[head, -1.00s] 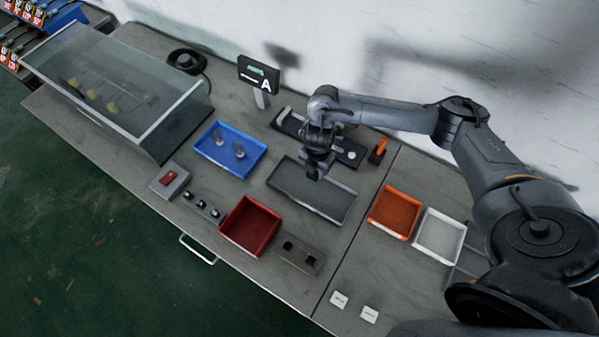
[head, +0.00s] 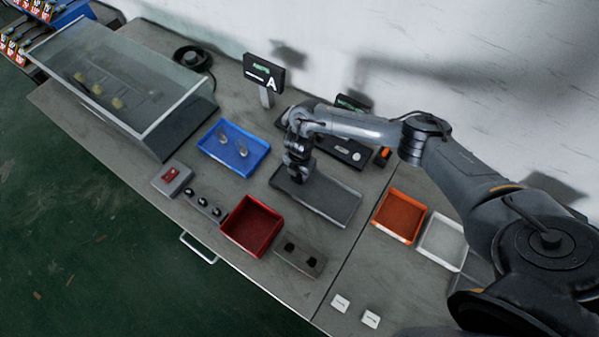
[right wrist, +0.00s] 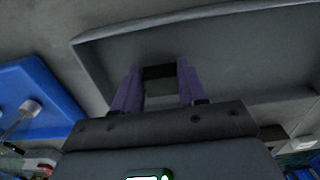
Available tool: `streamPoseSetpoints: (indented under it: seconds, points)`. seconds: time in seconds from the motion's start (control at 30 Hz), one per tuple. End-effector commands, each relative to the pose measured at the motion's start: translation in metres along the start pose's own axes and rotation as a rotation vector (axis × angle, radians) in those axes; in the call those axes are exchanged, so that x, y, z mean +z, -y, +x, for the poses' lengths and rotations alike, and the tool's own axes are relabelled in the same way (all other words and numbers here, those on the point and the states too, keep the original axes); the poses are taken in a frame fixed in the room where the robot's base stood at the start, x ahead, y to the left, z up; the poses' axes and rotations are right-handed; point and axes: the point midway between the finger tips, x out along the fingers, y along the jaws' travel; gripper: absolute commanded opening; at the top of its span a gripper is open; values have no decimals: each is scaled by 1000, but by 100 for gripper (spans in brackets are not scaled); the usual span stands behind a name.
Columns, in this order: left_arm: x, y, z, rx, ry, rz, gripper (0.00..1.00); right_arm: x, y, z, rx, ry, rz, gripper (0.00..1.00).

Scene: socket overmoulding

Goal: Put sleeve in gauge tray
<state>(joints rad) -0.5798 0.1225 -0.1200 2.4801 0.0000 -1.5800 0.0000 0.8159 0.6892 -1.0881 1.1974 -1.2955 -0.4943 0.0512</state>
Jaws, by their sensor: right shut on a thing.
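My right gripper (head: 297,176) is over the left end of a shallow grey tray (head: 335,213), which I take to be the gauge tray. In the right wrist view, the purple fingers of the gripper (right wrist: 158,78) are shut on a small dark piece (right wrist: 158,72), which I take to be the sleeve. The grey tray's wall (right wrist: 90,65) shows behind the fingertips there. I cannot tell whether the piece touches the tray floor. In the head view the piece is hidden by the gripper. My left gripper is not in view.
A blue tray (head: 262,150) with two small parts stands left of the grey tray. A red bin (head: 252,226) and a grey block with dark holes (head: 300,255) are in front. An orange tray (head: 399,216) and a white tray (head: 442,241) stand at right. A display marked A (head: 263,75) stands behind.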

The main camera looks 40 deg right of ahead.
Motion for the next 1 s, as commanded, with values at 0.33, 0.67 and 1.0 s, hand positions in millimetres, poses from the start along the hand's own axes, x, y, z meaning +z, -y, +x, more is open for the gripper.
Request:
streamPoseSetpoints:
  seconds: [0.33, 0.67, 1.0]
  points:
    - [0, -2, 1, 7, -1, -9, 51, 0, 0, 3, 1, 0, 0, 13]
    - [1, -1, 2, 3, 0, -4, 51, 0, 0, 4, 1, -1, 0, 67]
    - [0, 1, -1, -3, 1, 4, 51, 0, -1, -5, 3, -1, 0, 67]
